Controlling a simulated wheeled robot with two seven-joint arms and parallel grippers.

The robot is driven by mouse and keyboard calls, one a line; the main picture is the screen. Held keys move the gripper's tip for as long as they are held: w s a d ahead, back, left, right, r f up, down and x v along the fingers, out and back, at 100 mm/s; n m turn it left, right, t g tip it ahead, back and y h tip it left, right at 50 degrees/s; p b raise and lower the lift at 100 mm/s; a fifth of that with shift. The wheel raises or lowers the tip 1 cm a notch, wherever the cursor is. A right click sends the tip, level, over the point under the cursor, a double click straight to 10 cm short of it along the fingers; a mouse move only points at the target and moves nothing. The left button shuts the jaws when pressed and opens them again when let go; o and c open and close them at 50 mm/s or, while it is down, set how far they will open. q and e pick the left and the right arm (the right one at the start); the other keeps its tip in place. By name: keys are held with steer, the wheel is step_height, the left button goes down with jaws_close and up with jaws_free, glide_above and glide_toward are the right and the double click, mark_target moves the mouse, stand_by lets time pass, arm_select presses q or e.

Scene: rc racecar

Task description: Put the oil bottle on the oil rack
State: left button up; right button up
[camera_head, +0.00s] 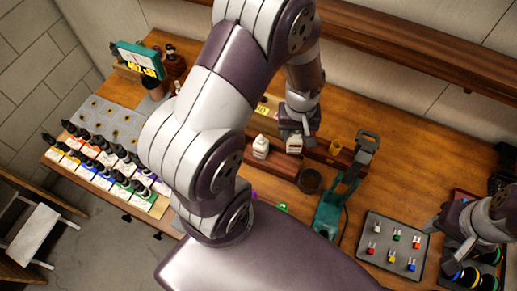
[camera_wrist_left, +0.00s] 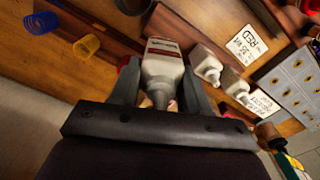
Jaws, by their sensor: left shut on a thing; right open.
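A white oil bottle (camera_head: 294,145) with a printed label is held in my left gripper (camera_head: 293,127), over a low dark-red wooden rack (camera_head: 270,160) in the head view. In the left wrist view the gripper (camera_wrist_left: 165,90) is shut around the bottle (camera_wrist_left: 163,62), its narrow neck towards the palm. Another white bottle (camera_head: 261,147) stands just left of the held one. Two white bottles show in the wrist view, one (camera_wrist_left: 205,64) nearer and one (camera_wrist_left: 234,84) further right. Whether the held bottle touches the rack is unclear. My right gripper (camera_head: 458,250) is open at the lower right.
Several dropper bottles (camera_head: 105,165) stand in rows at left, by a grey holed panel (camera_head: 108,118). A teal stand (camera_head: 335,205), a dark round cup (camera_head: 310,180) and a grey tray of small coloured parts (camera_head: 393,246) are to the right. A wall shelf (camera_head: 430,60) runs behind.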

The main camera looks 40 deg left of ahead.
mark_target(287, 148)
arm_select(q)
steer(key=f, duration=0.2)
steer(key=s+f+p, duration=0.1)
steer(key=f, duration=0.3)
steer(key=shift+s+a, duration=0.35)
steer(key=shift+s, duration=0.05)
steer(key=f, duration=0.3)
steer(key=shift+w+d+p, duration=0.1)
steer(key=shift+w+p, duration=0.25)
steer(key=shift+w+f, duration=0.1)
steer(key=shift+w, duration=0.1)
steer(key=shift+s, duration=0.25)
steer(key=o, duration=1.1)
steer(key=shift+c, duration=0.2)
steer(key=shift+w+f, duration=0.1)
arm_select(e)
steer(key=shift+s+a+r, duration=0.1)
steer(key=shift+s+r, duration=0.1)
steer(key=shift+r, duration=0.3)
steer(key=shift+s+a+r, duration=0.1)
steer(key=shift+s+r, duration=0.1)
steer(key=shift+r, duration=0.25)
